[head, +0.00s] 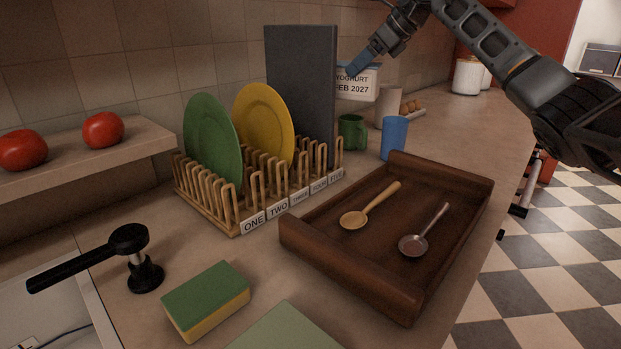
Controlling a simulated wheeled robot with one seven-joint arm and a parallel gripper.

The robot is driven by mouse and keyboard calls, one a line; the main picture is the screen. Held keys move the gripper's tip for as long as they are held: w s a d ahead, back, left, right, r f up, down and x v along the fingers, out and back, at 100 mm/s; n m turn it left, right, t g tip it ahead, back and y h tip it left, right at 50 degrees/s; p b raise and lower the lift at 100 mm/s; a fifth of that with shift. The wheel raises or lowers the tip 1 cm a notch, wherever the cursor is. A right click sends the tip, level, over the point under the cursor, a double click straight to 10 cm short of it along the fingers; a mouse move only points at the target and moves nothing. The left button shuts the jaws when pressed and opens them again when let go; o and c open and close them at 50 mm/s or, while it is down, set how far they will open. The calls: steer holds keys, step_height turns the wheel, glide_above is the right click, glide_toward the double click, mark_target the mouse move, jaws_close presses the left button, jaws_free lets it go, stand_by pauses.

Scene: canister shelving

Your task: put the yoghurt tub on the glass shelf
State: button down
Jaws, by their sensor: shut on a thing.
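The yoghurt tub (357,86) is white with a blue lid and a label reading "YOGHURT FEB 2027". It is upright at the top centre, beside the tall dark grey board, which hides its left part. My gripper (364,63) reaches down from the upper right and is shut on the tub at its top. The tub appears to be above the counter; its exact height is hard to tell. I cannot make out a glass shelf in this view.
A rack (262,195) holds a green plate (208,135), a yellow plate (264,120) and the dark board (302,85). A green mug (351,131) and blue cup (394,138) stand below the tub. A brown tray (375,240) holds two spoons. Tomatoes sit on a left ledge (85,162).

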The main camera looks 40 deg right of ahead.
step_height(320, 180, down, 17)
steer(key=shift+f+p, duration=0.2)
steer(key=shift+p, duration=0.5)
jaws_free()
steer(key=shift+a+f, duration=0.1)
